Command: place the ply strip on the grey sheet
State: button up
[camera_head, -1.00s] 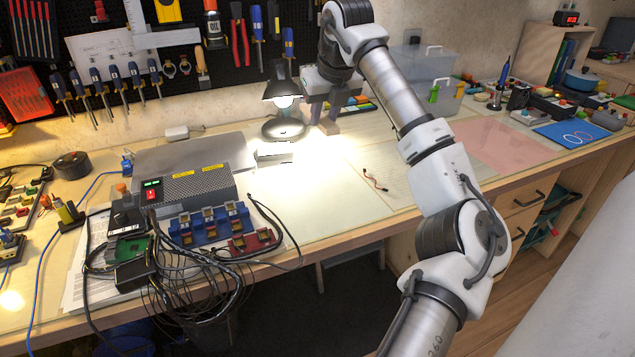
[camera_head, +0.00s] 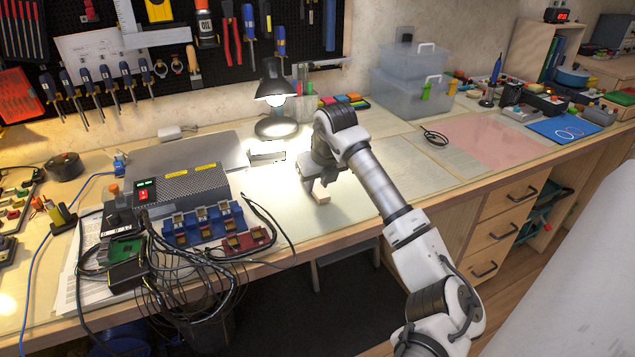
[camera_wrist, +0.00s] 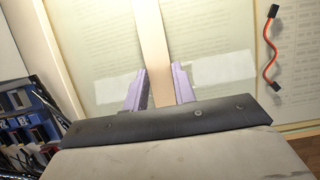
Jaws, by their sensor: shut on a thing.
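The ply strip (camera_wrist: 152,45) is a pale wooden strip between my gripper's two fingers in the wrist view, running away toward the top edge. My gripper (camera_wrist: 157,90) is shut on it. In the head view my gripper (camera_head: 316,188) is over the front middle of the bench, with a small pale end of the strip (camera_head: 322,197) showing below the fingers. I cannot tell whether the strip touches the surface. The grey sheet (camera_head: 226,148) lies at the back left of my gripper, partly hidden by the grey power box.
The power box (camera_head: 180,188), blue connector blocks (camera_head: 203,226) and loose cables stand left of my gripper. A lit lamp (camera_head: 277,125) and a small pale block (camera_head: 267,156) are behind it. A red wire (camera_wrist: 270,50) lies to the right in the wrist view.

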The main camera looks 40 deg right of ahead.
jog(key=shift+f, duration=0.15)
jog(key=shift+f, duration=0.1)
jog(key=o, duration=1)
jog(key=shift+r, duration=0.25)
jog(key=v, duration=1.1)
jog(key=shift+s+r, duration=0.3)
jog(key=shift+r, duration=0.05)
jog(key=shift+a, duration=0.15)
